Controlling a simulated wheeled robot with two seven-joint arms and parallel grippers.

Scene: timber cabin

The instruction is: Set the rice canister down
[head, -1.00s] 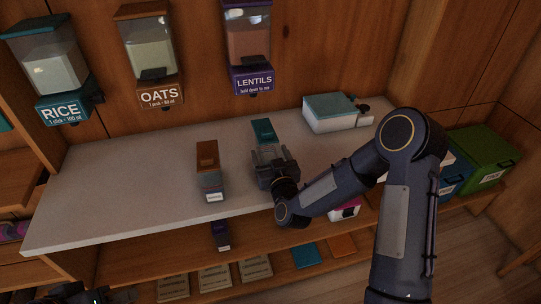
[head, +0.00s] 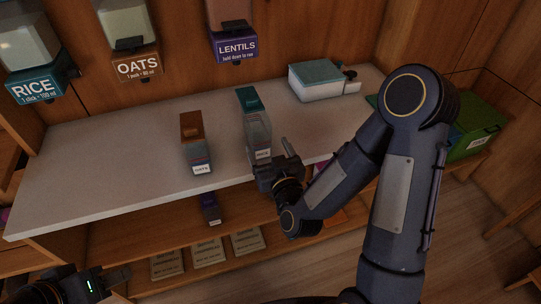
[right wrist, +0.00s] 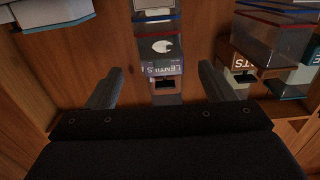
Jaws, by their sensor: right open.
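The rice canister (head: 255,128), clear-sided with a teal lid and a small white label, stands upright on the pale counter in the head view. My right gripper (head: 284,158) is open just in front of its lower right side, its fingers clear of the canister's body as far as I can see.
A brown-lidded oats canister (head: 195,143) stands to the left on the counter (head: 100,160). A teal-lidded white box (head: 316,80) is at the back right. Rice (head: 34,75), oats (head: 134,55) and lentils (head: 234,42) dispensers hang on the wall. A purple-lidded canister (head: 210,208) is on the shelf below.

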